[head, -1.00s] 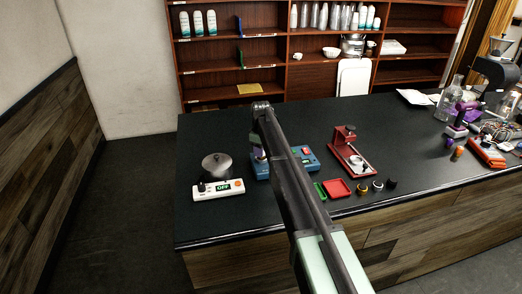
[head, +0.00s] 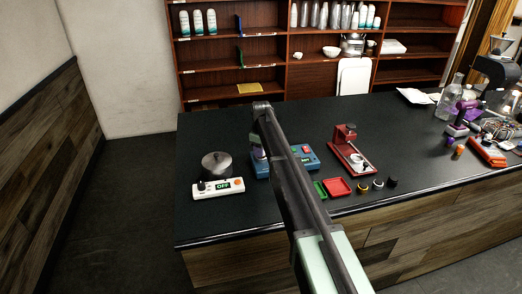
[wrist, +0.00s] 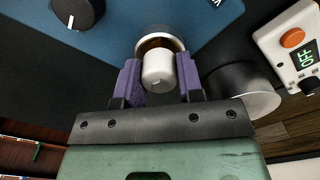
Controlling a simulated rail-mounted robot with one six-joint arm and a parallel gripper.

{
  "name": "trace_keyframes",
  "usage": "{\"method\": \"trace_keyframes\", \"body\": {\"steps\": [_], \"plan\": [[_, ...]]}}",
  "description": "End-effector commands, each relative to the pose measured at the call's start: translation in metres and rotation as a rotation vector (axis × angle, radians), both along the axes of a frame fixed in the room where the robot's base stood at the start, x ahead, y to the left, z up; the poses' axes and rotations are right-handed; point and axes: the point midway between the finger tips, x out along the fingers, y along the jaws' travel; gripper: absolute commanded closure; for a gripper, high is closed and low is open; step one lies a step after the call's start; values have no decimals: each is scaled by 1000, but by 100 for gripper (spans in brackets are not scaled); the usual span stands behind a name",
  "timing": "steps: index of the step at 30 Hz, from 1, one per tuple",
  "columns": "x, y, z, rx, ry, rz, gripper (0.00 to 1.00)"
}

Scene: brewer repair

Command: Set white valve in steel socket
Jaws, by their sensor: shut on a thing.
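The white valve (wrist: 157,75) is a short white cylinder between the purple fingers of my gripper (wrist: 158,65), which is shut on it. Its far end meets the steel socket (wrist: 175,43), a shiny ring with a brownish inside on the blue brewer body (wrist: 210,22). The valve looks lined up with the ring; how deep it sits cannot be told. In the head view the blue brewer (head: 307,160) is partly behind my arm, and the gripper (head: 258,152) shows only as a small purple patch left of the arm.
A steel lidded pot (head: 216,164) and a white switch box (head: 218,188) reading OFF stand left of the brewer. A red stand (head: 350,150), a red tray (head: 337,187) and several knobs lie to its right. The counter's left end (head: 205,130) is clear behind the pot.

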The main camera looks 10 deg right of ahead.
Motion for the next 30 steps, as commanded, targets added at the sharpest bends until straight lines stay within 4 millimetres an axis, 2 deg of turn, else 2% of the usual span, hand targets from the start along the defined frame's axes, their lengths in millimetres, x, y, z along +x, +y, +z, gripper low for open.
{"method": "trace_keyframes", "body": {"steps": [14, 15, 18, 20, 26, 30], "plan": [[0, 0, -5, 0, 0, 0, 93], [0, 0, -4, 0, 0, 0, 61], [0, 0, -4, 0, 0, 0, 46], [0, 0, -4, 0, 0, 0, 36], [0, 0, -4, 0, 0, 0, 36], [0, 0, -4, 0, 0, 0, 14]]}}
